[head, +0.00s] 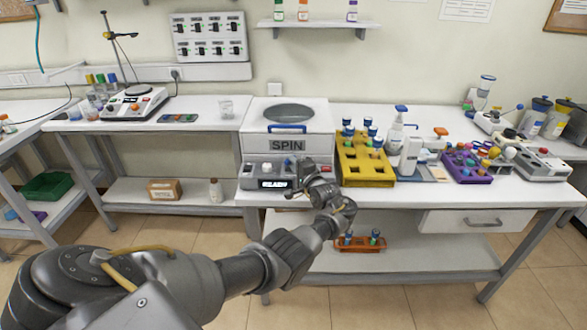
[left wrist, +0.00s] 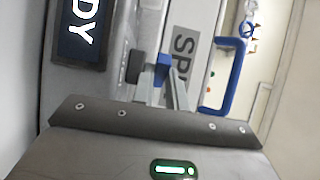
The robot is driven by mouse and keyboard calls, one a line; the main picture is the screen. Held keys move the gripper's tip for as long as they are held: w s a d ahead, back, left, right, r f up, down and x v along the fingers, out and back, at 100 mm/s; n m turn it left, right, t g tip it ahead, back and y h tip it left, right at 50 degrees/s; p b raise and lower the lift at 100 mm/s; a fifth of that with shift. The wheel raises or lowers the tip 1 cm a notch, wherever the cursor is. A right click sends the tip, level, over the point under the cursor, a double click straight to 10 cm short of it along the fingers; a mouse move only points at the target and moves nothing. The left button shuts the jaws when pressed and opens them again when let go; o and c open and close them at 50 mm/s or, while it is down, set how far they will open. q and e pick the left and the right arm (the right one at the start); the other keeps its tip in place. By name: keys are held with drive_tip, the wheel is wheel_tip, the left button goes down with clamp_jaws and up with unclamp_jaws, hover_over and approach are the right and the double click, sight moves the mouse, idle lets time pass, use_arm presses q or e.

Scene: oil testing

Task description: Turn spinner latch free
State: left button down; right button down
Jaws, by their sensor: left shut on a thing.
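The spinner (head: 258,147) is a white box with a SPIN label, a dark round window on top and a grey control panel with a lit display (head: 273,184). Its lid is down, with a blue handle (head: 287,128) at the front; the handle also shows in the left wrist view (left wrist: 226,75). My left gripper (head: 313,184) is at the right of the panel. In the left wrist view its fingers (left wrist: 163,86) are shut on a small blue latch (left wrist: 163,64), beside a dark knob (left wrist: 134,66). The gripper hides the latch in the head view. My right gripper is out of view.
A yellow rack (head: 365,172) with blue-capped tubes stands close to the right of the spinner. A purple rack (head: 466,170) and bottles are further right. A hotplate (head: 133,104) is on the left bench. An orange rack (head: 360,243) sits on the lower shelf.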

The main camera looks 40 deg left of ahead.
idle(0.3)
use_arm(q)
drive_tip(key=c, duration=1.4)
unclamp_jaws()
drive_tip(key=v, duration=1.1)
drive_tip(key=shift+f, duration=0.1)
